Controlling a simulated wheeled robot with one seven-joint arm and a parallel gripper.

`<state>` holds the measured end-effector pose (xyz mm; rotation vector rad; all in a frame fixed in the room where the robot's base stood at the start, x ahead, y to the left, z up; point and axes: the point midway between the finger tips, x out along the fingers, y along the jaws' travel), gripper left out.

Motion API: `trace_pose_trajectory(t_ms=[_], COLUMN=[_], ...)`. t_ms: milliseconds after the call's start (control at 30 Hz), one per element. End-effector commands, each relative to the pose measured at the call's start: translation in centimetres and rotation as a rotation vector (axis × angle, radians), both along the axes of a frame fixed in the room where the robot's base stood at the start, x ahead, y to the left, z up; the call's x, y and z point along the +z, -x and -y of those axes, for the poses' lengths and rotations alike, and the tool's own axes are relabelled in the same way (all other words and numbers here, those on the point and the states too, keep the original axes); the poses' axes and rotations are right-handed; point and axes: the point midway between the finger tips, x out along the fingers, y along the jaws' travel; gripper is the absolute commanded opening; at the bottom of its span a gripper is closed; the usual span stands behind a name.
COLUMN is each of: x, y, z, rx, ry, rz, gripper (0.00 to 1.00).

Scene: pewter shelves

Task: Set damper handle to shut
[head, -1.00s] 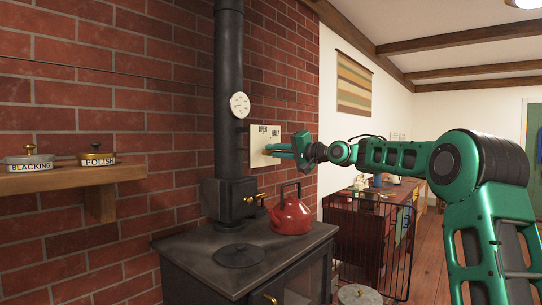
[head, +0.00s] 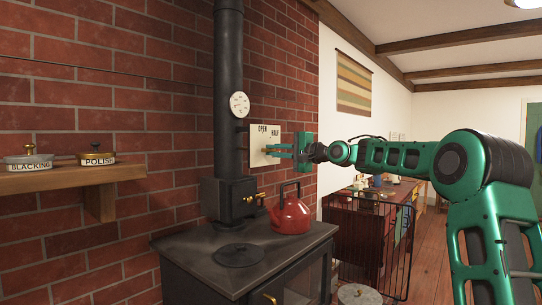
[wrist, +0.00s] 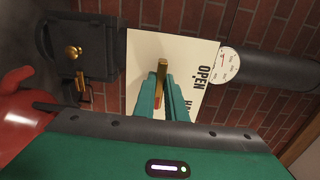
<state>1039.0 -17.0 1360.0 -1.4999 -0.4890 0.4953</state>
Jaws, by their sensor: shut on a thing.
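A cream dial plate (head: 259,158) stands beside the black stove pipe, against the brick wall. Its words OPEN and HALF are readable in the head view; the lower part shows no readable word. In the wrist view the plate (wrist: 140,52) lies sideways, with HALF partly hidden by my fingers. The brass damper handle (wrist: 162,72) stands out from the plate, with a bit of red near its lower end. My gripper (head: 272,150) reaches the plate from the right. Its green fingers (wrist: 163,98) are shut on the handle. Which word the handle points to cannot be told.
A red kettle (head: 290,213) stands on the black stove (head: 195,247), below my gripper. The stove pipe (head: 229,100) with a round white gauge (head: 239,105) rises left of the plate. A wooden shelf (head: 60,181) holds tins at the left.

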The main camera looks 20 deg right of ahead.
Motion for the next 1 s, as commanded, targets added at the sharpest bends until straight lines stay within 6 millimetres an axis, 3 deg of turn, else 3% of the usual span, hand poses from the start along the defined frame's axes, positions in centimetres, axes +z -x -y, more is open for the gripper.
trace_pose_trajectory(t_ms=[200,233,300,667,1000], x=[-0.7,-0.7,-0.6,-0.3,-0.3], y=[-0.2,-0.2,-0.2,0.2,4.7], z=[0.6,0.7,0.6,0.5,3.8], rx=[-0.010,-0.010,-0.009,-0.005,-0.007], ry=[0.002,0.002,0.002,0.001,0.002], rz=[-0.013,-0.013,-0.011,-0.005,-0.006], gripper=[0.00,0.18,0.30,0.30,0.30])
